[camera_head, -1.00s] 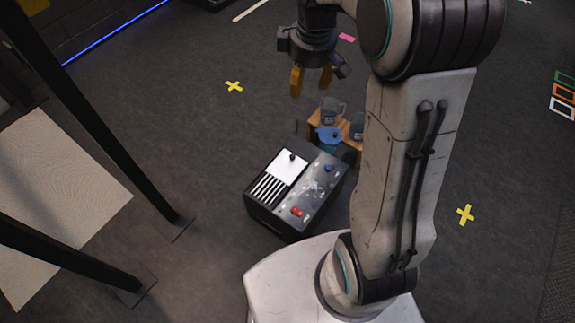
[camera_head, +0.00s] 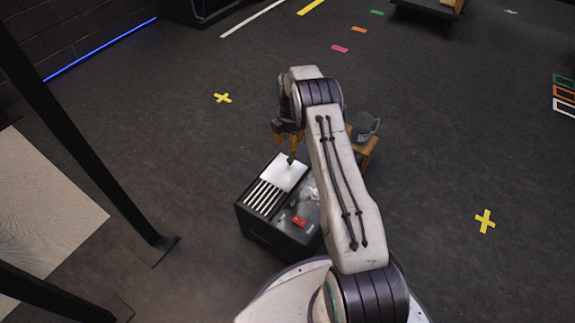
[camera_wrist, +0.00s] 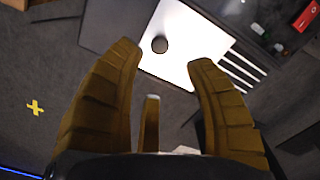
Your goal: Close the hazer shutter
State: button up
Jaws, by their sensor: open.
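The hazer (camera_head: 262,232) is a black box on the floor in front of my base. On its top, the shutter is a white plate (camera_head: 280,173) with a dark knob (camera_head: 290,160). A row of white slats (camera_head: 264,198) lies uncovered beside the plate. My gripper (camera_head: 287,147) is open and empty, just above the knob in the head view. In the wrist view the knob (camera_wrist: 160,45) shows between and a little beyond the yellow fingertips (camera_wrist: 165,58); no contact is visible. The white plate (camera_wrist: 187,48) and slats (camera_wrist: 240,70) also show there.
A red button (camera_head: 299,221) sits on the hazer top, beside the slats. A small wooden stand (camera_head: 369,150) with a grey mug (camera_head: 364,128) is behind the hazer, partly hidden by my arm. Black posts (camera_head: 110,190) stand at left. Floor around is mostly clear.

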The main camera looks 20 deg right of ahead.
aim_at(290, 159)
jog(key=shift+f+b, duration=1.55)
jog(key=shift+f, duration=2.65)
grip_shut()
